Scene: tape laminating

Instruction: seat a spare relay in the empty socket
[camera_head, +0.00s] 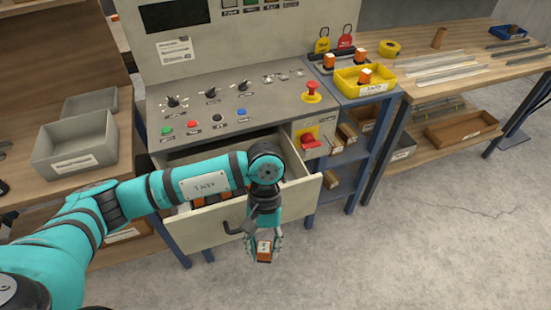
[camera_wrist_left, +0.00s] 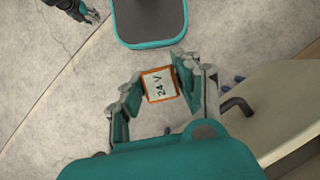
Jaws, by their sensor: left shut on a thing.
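My left gripper (camera_head: 264,246) is shut on an orange relay (camera_head: 264,256) in front of the open drawer (camera_head: 312,196), over the floor. In the left wrist view the relay (camera_wrist_left: 160,85) shows a white top marked "24 V", between the two fingers of the left gripper (camera_wrist_left: 160,88). Orange and dark parts, likely relays in a row, show inside the drawer, mostly hidden by my left arm. I cannot make out an empty socket. My right gripper (camera_wrist_left: 78,10) seems to show small at the top left of the left wrist view.
A yellow bin (camera_head: 372,90) with an orange-and-white part stands right of the control panel (camera_head: 225,112); more orange parts stand behind it. The drawer handle (camera_wrist_left: 240,106) is close to the left gripper. Grey bins (camera_head: 75,150) sit left. Floor at right is clear.

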